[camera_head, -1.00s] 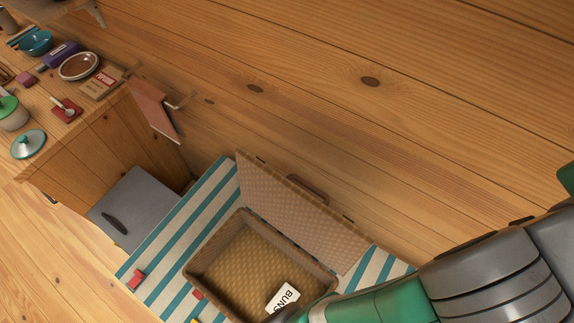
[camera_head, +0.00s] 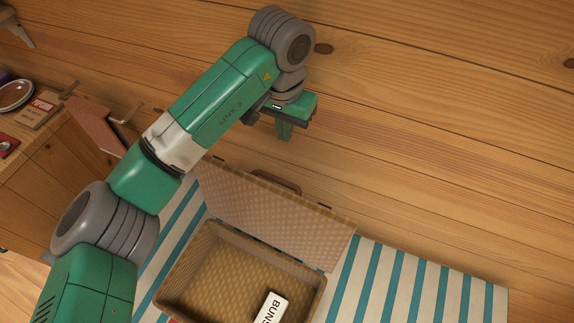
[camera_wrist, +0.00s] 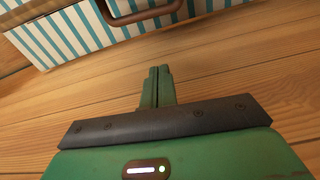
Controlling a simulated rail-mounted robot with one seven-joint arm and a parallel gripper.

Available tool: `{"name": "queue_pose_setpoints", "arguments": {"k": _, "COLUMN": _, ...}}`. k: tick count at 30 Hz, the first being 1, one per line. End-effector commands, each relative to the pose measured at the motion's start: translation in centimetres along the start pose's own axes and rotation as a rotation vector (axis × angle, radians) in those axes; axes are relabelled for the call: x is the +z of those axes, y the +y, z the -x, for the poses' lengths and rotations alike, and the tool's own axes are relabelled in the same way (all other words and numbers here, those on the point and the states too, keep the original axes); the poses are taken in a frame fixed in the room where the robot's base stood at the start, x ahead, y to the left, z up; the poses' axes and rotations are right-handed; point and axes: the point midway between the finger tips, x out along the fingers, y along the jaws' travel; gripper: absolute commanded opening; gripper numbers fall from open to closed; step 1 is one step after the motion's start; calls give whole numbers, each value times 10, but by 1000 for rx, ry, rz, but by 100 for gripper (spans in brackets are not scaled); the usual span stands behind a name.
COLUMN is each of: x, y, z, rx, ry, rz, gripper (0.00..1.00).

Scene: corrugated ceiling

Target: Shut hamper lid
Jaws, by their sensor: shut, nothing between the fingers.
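A brown handle (camera_head: 277,182) sits on the lid's upper edge. It also shows at the top of the wrist view (camera_wrist: 145,16). A white box marked BUNS (camera_head: 271,308) lies inside the hamper. My gripper (camera_head: 284,138) is shut and empty, beyond the lid's top edge and apart from it. Its closed fingers (camera_wrist: 159,72) point toward the handle side in the wrist view. My arm hides part of the hamper's left surroundings.
The striped cloth (camera_head: 420,290) is bare to the right of the hamper.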

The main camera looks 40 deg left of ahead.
Motion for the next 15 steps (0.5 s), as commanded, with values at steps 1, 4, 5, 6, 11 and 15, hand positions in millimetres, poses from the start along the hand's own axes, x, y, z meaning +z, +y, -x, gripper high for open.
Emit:
{"name": "queue_pose_setpoints", "arguments": {"k": 1, "x": 0, "y": 0, "z": -3, "rx": 0, "ry": -1, "rz": -1, "gripper": 0}}
{"name": "queue_pose_setpoints", "arguments": {"k": 4, "x": 0, "y": 1, "z": -16, "rx": 1, "ry": -1, "rz": -1, "gripper": 0}}
{"name": "queue_pose_setpoints", "arguments": {"k": 5, "x": 0, "y": 1, "z": -22, "rx": 1, "ry": -2, "rz": -2, "gripper": 0}}
{"name": "queue_pose_setpoints", "arguments": {"k": 6, "x": 0, "y": 1, "z": -31, "rx": 1, "ry": -2, "rz": -2, "gripper": 0}}
{"name": "queue_pose_setpoints", "arguments": {"k": 11, "x": 0, "y": 1, "z": -66, "rx": 1, "ry": 0, "rz": -2, "gripper": 0}}
{"name": "queue_pose_setpoints", "arguments": {"k": 15, "x": 0, "y": 2, "z": -96, "rx": 1, "ry": 0, "rz": -3, "gripper": 0}}
